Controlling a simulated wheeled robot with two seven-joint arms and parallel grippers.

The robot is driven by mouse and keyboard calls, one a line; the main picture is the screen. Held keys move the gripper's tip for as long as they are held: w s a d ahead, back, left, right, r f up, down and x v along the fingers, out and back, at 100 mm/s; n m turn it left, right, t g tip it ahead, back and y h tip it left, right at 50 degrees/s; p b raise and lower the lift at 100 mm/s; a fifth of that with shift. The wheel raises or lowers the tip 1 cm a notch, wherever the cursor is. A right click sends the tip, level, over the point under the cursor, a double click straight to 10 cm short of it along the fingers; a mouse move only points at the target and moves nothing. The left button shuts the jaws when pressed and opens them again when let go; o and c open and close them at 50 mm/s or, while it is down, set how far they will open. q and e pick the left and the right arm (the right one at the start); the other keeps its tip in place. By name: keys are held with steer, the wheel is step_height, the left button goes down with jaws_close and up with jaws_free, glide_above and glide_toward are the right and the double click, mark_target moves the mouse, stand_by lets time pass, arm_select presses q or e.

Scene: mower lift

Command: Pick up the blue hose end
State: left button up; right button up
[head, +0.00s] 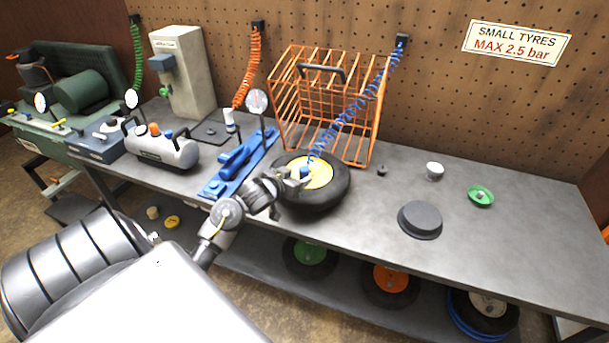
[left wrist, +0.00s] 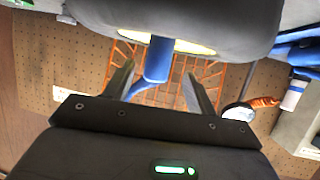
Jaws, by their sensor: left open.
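The blue hose hangs in a coil (head: 350,112) from a wall holder. Its blue end (head: 304,172) is down at the yellow hub of a black tyre (head: 325,192) on the bench. The tyre fills the top of that view. My right gripper is not seen.
An orange wire cage (head: 330,100) stands behind the tyre. A blue tool with a gauge (head: 238,165) lies left of it.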

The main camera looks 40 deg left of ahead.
mark_target(301, 175)
arm_select(q)
steer(key=x, duration=0.4)
steer(key=shift+w+d+f+p, duration=0.1)
steer(key=shift+w+f+p, duration=0.05)
steer(key=shift+w+p, duration=0.2)
steer(key=shift+s, duration=0.1)
steer(key=shift+c, duration=0.2)
